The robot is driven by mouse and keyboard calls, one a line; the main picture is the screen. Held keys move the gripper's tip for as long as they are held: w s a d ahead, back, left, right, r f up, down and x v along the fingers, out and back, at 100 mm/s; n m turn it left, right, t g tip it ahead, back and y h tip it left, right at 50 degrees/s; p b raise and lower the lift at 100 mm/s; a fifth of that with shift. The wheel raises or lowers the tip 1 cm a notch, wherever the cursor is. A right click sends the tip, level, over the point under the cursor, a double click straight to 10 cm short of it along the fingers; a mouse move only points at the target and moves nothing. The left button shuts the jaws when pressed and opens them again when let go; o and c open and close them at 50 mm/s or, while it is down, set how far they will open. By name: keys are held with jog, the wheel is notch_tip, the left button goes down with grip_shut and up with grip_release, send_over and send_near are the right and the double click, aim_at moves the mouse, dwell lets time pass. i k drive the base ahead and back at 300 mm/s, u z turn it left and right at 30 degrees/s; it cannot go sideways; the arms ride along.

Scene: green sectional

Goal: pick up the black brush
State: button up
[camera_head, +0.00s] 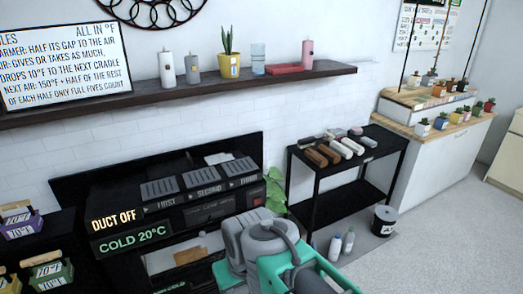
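Several small block-like items lie in a group on the top shelf of a black cart (381,158) at the middle right. Two of them are dark: one at the left end of the group (307,142) and one at the right end (368,142). They are too small to tell which, if either, is the black brush. My grey and teal arm shows at the bottom centre, in front of the cart and to its left. My gripper's fingers do not show.
Brown blocks (315,157) and white blocks (340,148) lie close among the dark ones. Bottles (335,247) and a black bucket (384,221) stand low by the cart. A black machine (200,205) stands left. A wall shelf (180,88) runs above. Floor at the right (450,230) is clear.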

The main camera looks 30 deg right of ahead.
aim_at(308, 142)
jog(key=z, duration=0.85)
jog(key=k, duration=1.1)
jog(key=z, duration=1.7)
jog(key=i, duration=2.65)
jog(key=u, duration=0.4)
jog(key=i, duration=1.05)
jog(key=u, duration=1.35)
jog(key=i, duration=0.9)
jog(key=u, duration=1.15)
jog(key=i, duration=0.7)
jog(key=u, duration=0.05)
